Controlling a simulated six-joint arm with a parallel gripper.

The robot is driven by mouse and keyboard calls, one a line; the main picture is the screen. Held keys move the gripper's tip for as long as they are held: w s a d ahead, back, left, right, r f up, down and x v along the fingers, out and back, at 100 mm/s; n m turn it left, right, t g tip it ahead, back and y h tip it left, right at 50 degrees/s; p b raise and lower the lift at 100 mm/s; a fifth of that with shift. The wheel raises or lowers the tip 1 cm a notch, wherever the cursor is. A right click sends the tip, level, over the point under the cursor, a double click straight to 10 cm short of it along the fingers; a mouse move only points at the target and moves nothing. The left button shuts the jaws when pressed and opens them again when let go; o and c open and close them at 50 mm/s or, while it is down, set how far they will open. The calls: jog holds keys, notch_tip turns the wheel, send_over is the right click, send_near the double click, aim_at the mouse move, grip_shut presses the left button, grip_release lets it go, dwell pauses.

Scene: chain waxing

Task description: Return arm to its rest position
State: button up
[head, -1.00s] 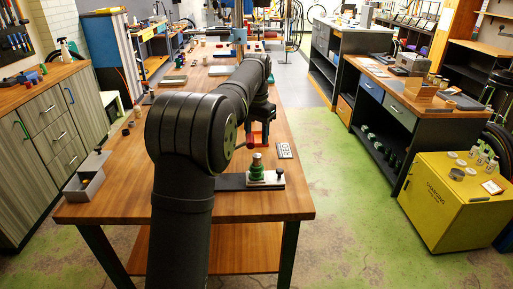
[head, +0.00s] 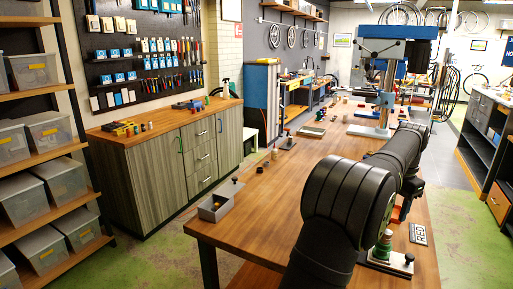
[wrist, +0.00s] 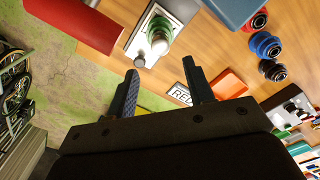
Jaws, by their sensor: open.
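My arm (head: 345,200) reaches forward over the right side of the wooden workbench (head: 290,190) in the head view. Its far end hides my gripper there. In the wrist view my gripper (wrist: 160,68) has its two dark fingers spread apart, with nothing between them. The fingers lie over the bench edge and the green floor. In the head view this green piece (head: 382,246) stands close to the right of my arm.
A grey open box (head: 220,201) sits at the bench's left front corner. A blue drill press (head: 385,75) stands farther back. The bench's left middle is mostly clear. Red, blue and black round parts (wrist: 266,45) show in the wrist view.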

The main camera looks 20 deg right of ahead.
aim_at(388, 230)
notch_tip(388, 230, down, 9)
jog(key=shift+r, duration=1.9)
